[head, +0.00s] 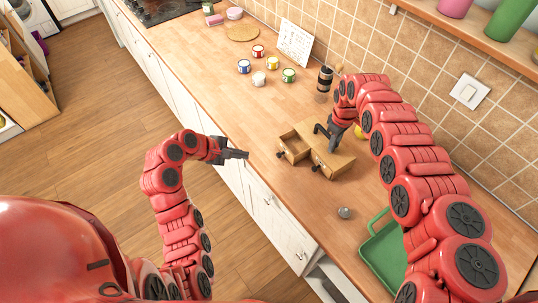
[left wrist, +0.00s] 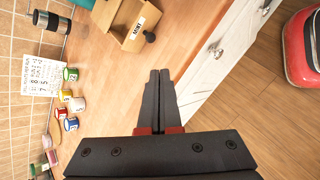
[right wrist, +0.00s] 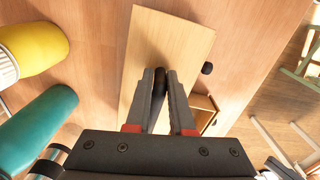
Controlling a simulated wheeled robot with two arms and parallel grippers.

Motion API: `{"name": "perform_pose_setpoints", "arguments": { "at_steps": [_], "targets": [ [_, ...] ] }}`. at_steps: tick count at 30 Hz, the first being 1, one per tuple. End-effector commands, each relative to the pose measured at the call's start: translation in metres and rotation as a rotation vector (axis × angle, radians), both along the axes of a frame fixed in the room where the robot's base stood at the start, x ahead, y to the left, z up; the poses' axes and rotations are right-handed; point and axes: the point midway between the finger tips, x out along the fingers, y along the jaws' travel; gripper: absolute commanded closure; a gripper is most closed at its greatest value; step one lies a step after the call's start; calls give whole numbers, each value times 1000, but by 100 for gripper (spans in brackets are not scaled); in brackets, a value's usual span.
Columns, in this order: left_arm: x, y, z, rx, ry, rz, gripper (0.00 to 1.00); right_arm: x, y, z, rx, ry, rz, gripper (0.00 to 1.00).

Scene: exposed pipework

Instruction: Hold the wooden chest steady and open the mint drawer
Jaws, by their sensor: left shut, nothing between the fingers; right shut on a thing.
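The wooden chest (head: 340,160) stands on the counter with a drawer (head: 294,146) pulled out on its left side. In the left wrist view the pulled-out drawer (left wrist: 128,32) has a dark knob and a label that seems to read MINT. Another dark knob shows on the chest's front to the right. My right gripper (head: 322,130) is shut on a dark handle (right wrist: 159,84) on top of the chest. My left gripper (head: 246,154) is shut and empty, apart from the drawer, near the counter's front edge.
Several small paint-like tins (head: 258,78) and a white card (head: 294,42) stand further back. A small grey round object (head: 345,212) and a green tray (head: 382,250) lie to the near right.

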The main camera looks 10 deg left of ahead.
Motion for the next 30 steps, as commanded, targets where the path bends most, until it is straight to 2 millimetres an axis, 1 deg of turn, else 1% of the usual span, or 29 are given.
{"name": "perform_pose_setpoints", "arguments": {
  "at_steps": [1,3,6,9,12,17,24,30],
  "targets": [
    [-1,2,-1,-56,67,87,100,0,0,0,-1,-1,0,100],
    [-2,5,-1,-135,163,207,100,0,0,0,-1,-1,0,100],
    [-4,8,-2,-231,281,355,100,0,0,0,-1,-1,0,100],
    [-6,10,-3,-301,369,464,100,0,0,0,-1,-1,0,100],
    [-6,11,-3,-345,424,534,100,0,0,0,-1,-1,0,100],
    [-5,10,-6,-373,458,576,100,0,0,0,-1,-1,0,100],
    [4,-4,-21,-377,461,573,100,0,0,0,-1,-1,0,100],
    [22,-28,-53,-366,461,568,100,0,0,0,0,-1,0,100]
  ]
}}
